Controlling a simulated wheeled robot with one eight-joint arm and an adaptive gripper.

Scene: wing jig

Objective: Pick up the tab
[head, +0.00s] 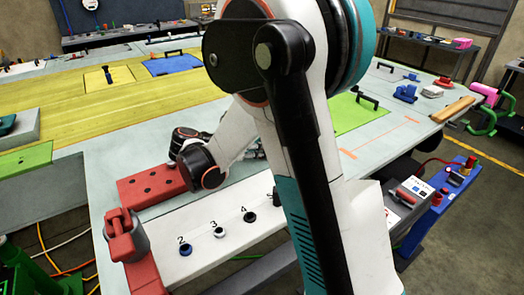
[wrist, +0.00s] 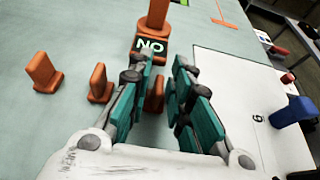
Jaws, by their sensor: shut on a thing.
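My gripper (wrist: 159,78) shows in the wrist view with teal finger pads on both sides of an orange tab (wrist: 154,95). It is shut on this tab, whose lower part is partly hidden by the left finger. Two similar orange tabs, a middle one (wrist: 100,84) and a far left one (wrist: 43,71), stand upright on the grey-green surface to the left, apart from the fingers. In the head view my arm hides the fingertips and the tab.
An orange post with a dark "NO" label (wrist: 150,46) stands just beyond the fingertips. A white panel (wrist: 235,95) lies to the right, with a blue part (wrist: 293,112) on it. In the head view, a red block with holes (head: 150,187) lies left of my arm.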

